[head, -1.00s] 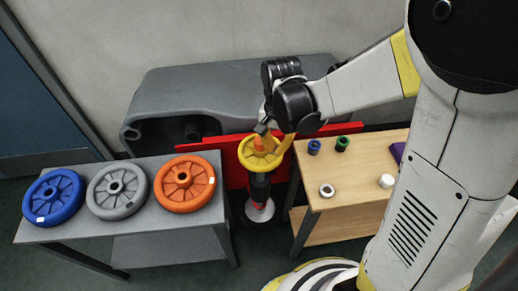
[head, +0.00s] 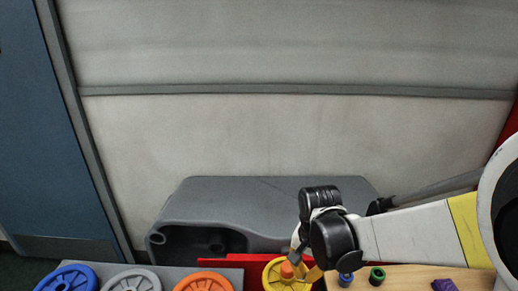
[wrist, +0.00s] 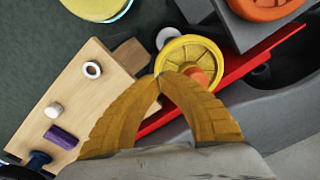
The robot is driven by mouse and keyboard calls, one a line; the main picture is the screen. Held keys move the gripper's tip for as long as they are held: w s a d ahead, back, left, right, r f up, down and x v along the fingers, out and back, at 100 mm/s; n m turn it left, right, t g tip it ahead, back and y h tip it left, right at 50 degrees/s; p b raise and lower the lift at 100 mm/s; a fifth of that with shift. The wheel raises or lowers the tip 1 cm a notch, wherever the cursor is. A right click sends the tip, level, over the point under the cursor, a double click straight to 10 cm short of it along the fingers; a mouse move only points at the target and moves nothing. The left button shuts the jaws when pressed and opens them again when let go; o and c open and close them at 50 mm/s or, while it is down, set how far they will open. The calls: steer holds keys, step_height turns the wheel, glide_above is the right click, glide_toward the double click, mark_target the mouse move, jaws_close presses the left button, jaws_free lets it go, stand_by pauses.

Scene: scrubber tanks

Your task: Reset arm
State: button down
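My gripper (wrist: 158,80) shows in the wrist view with its two yellow-orange fingers arched and their tips together, with nothing seen between them. In the head view my arm reaches in from the right, and my gripper is near the bottom edge, partly hidden by my wrist. A yellow wheel (wrist: 191,52) lies just beyond the fingertips in the wrist view, with an orange tip (wrist: 198,76) at its hub. The yellow wheel also shows in the head view (head: 272,277), cut by the bottom edge, beside my gripper.
Blue (head: 68,279), grey (head: 132,281) and orange (head: 203,283) wheels lie on the left table. The wooden table (wrist: 85,95) holds a white ring (wrist: 92,70), a white cylinder (wrist: 53,109) and a purple block (wrist: 61,136). A grey machine body (head: 250,192) stands against the wall.

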steer(key=s+d+r+n+t, duration=0.2)
steer(key=s+r+n+t, duration=0.1)
steer(key=s+r, duration=0.2)
steer(key=s+d+r+n+t, duration=0.3)
steer(key=s+r, duration=0.2)
steer(key=r, duration=0.3)
steer(key=shift+d+r+t, duration=0.25)
steer(key=shift+t, duration=0.05)
